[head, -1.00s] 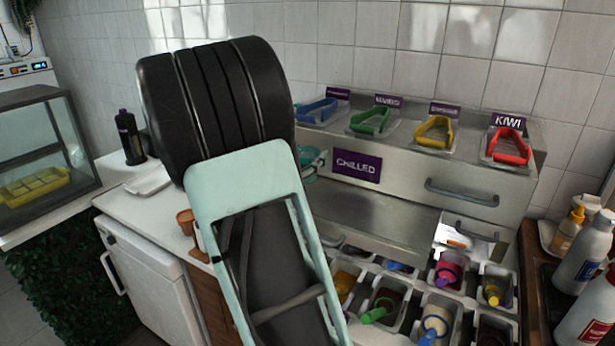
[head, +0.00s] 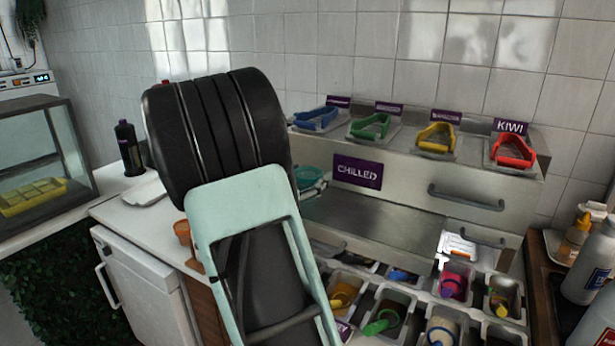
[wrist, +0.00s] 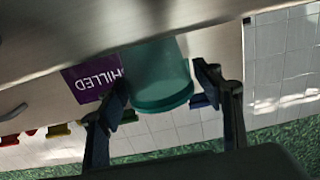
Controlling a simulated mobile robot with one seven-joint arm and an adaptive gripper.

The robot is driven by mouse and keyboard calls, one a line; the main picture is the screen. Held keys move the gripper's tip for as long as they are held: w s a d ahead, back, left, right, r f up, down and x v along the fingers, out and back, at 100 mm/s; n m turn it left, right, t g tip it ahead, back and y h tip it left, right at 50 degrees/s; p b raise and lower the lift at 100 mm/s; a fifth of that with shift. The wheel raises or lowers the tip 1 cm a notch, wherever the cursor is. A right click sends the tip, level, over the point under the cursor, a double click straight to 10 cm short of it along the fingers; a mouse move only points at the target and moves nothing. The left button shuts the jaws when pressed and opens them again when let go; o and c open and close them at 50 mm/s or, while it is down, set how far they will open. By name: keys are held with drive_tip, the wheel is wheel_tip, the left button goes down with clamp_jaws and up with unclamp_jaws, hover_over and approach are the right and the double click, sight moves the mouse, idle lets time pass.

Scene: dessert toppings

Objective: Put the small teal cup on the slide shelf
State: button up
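The small teal cup (wrist: 162,82) is between the two fingers of my gripper (wrist: 163,82) in the wrist view, which shows the scene upside down. In the head view the cup (head: 308,177) shows only in part at the right edge of my dark wrist, left of the purple CHILLED sign (head: 357,172). The steel slide shelf (head: 375,218) lies below the CHILLED panel. I cannot tell whether the cup's base touches it.
Blue, green, yellow and red (head: 513,152) handled scoops rest on the upper ledge. Several topping bins with coloured utensils (head: 383,322) stand in front of the shelf. Bottles (head: 597,275) stand at the right, and a dark bottle (head: 129,148) on the white counter at left.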

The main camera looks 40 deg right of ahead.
drive_tip(key=shift+r, duration=0.1)
drive_tip(key=shift+a+r, duration=0.1)
drive_tip(key=shift+a, duration=0.05)
drive_tip(key=v, duration=1.1)
drive_tip(key=shift+s+a+b, duration=0.2)
drive_tip(key=shift+a+b, duration=0.15)
drive_tip(key=shift+b, duration=0.05)
